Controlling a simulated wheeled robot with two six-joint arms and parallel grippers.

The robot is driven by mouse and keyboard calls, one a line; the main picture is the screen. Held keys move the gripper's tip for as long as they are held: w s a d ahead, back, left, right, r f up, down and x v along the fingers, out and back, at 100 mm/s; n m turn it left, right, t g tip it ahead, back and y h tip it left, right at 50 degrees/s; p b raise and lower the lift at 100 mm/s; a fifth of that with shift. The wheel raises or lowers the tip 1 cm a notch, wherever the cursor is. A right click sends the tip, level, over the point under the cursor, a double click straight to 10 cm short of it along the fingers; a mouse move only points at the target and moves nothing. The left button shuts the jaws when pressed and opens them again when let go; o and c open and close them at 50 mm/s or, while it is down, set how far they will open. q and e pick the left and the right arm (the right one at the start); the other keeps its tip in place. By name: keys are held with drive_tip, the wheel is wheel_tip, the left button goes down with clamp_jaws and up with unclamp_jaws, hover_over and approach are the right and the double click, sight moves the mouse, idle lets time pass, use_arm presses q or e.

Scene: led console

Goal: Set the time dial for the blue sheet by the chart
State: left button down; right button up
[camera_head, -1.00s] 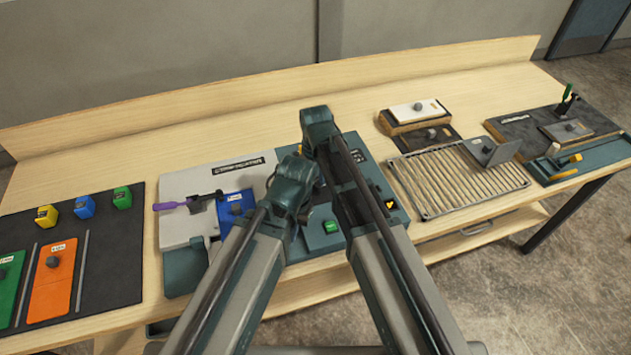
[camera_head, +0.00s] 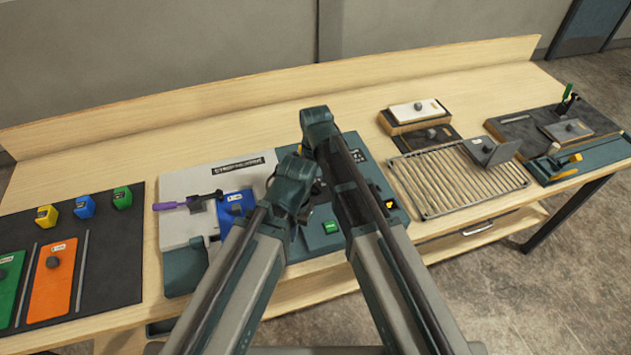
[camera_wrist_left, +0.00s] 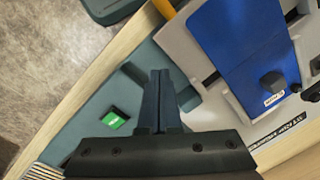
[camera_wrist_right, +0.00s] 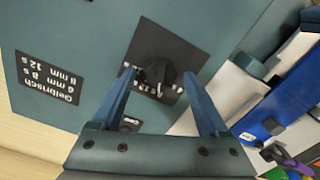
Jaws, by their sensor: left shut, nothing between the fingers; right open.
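The time dial (camera_wrist_right: 155,72) is a black knob on a dark square plate with small pale markings, on the teal console panel. My right gripper (camera_wrist_right: 159,78) is open, its fingers on either side of the knob. Whether they touch it I cannot tell. The chart (camera_wrist_right: 48,78) is a black label beside the dial, upside down in the right wrist view, with "Gelbrisch" and lines in mm and s. The blue sheet (camera_wrist_left: 240,50), with a dark knob, lies on the grey machine bed; it also shows in the head view (camera_head: 236,203). My left gripper (camera_wrist_left: 160,76) is shut and empty over the console.
A green button (camera_wrist_left: 113,120) is on the console near my left gripper. A purple-handled lever (camera_head: 180,204) is beside the blue sheet. At left a dark mat (camera_head: 112,265) holds coloured blocks and sheets. A slatted rack (camera_head: 455,185) stands right. My forearms hide the console's middle.

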sight(316, 185)
use_arm(q)
drive_tip(key=shift+r, duration=0.1)
use_arm(e)
drive_tip(key=shift+r, duration=0.1)
use_arm(q)
wheel_tip(316, 185, up, 14)
drive_tip(key=p, duration=1.3)
drive_tip(key=shift+f+p, duration=0.2)
drive_tip(key=shift+p, duration=0.2)
use_arm(e)
wheel_tip(316, 185, up, 14)
drive_tip(key=shift+f, duration=0.2)
